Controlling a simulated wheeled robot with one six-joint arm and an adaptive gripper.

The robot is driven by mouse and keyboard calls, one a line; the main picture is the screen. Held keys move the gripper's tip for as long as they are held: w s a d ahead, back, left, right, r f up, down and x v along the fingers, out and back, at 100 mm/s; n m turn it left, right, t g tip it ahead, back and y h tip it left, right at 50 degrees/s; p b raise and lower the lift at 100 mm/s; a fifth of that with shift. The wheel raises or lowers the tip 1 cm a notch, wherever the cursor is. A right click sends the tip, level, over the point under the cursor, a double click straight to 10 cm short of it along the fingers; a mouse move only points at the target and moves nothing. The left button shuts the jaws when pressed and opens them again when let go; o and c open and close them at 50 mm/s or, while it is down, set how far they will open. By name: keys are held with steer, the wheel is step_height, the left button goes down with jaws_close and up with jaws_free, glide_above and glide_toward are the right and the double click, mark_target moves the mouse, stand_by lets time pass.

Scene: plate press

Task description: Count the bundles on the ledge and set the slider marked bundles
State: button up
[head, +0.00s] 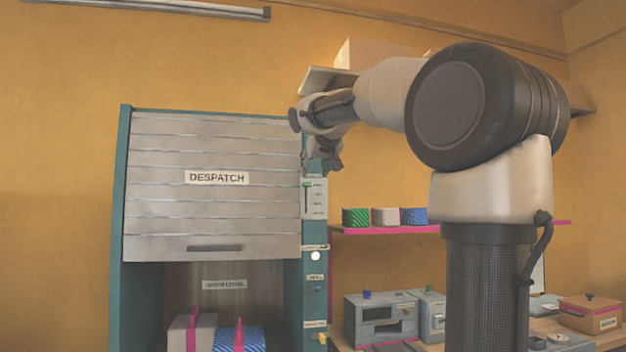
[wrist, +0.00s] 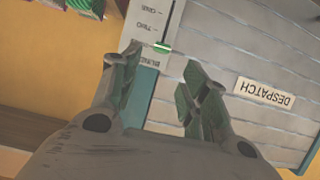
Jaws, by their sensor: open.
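The slider panel (head: 319,204) is a pale upright plate on the teal cabinet's right post; its green knob (head: 307,184) sits near the top end of the slot. In the wrist view the panel (wrist: 151,28) appears inverted, its small lettering hard to read, with the green knob (wrist: 162,48) just beyond my fingertips. My gripper (wrist: 162,72) is open and empty, fingers on either side of the knob's line; no contact shows. On the pink-edged ledge (head: 372,230) stand a green bundle (head: 355,217), a pale bundle (head: 385,217) and a blue bundle (head: 413,216). My arm hides the ledge further right.
The DESPATCH shutter (head: 210,225) is partly raised; a grey bundle (head: 203,333) and a blue bundle (head: 252,339) with pink straps stand beneath it. A white button (head: 315,256) and other controls lie below the slider. Grey machines (head: 380,318) and an orange box (head: 590,313) stand at lower right.

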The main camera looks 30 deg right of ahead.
mark_target(307, 185)
steer(key=x, duration=0.8)
steer(key=shift+w+f, duration=0.1)
